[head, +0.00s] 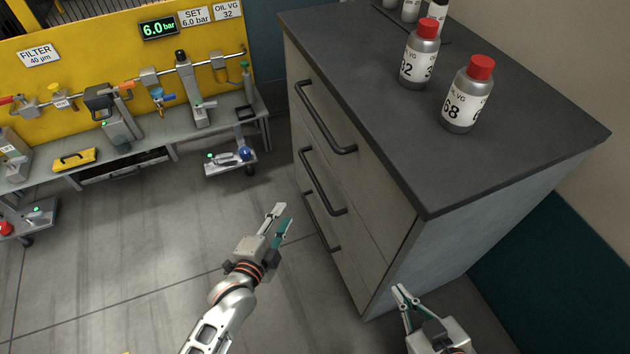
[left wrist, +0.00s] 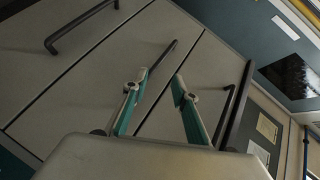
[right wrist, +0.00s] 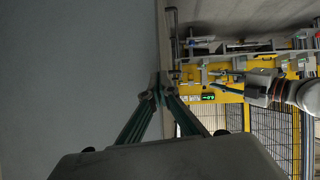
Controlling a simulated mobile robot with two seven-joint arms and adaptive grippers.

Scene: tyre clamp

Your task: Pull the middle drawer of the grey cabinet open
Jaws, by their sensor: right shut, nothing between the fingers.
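The grey cabinet (head: 352,215) stands right of centre in the head view, its drawer front facing left. Three dark bar handles run down it; all drawers look shut. The middle drawer's handle (head: 322,182) is below the top one and also shows in the left wrist view (left wrist: 166,54), partly hidden behind a finger. My left gripper (head: 281,214) is open and empty, in front of the drawers and apart from the handle; its spread fingers (left wrist: 161,80) point at the front. My right gripper (head: 400,291) is shut and empty, by the cabinet's near end panel.
The top handle (head: 326,118) and bottom handle (head: 320,222) flank the middle one. Red-capped bottles (head: 467,97) stand on the dark cabinet top (head: 540,120). A workbench (head: 140,155) with a yellow panel (head: 90,60) is at the left. The floor before the drawers is clear.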

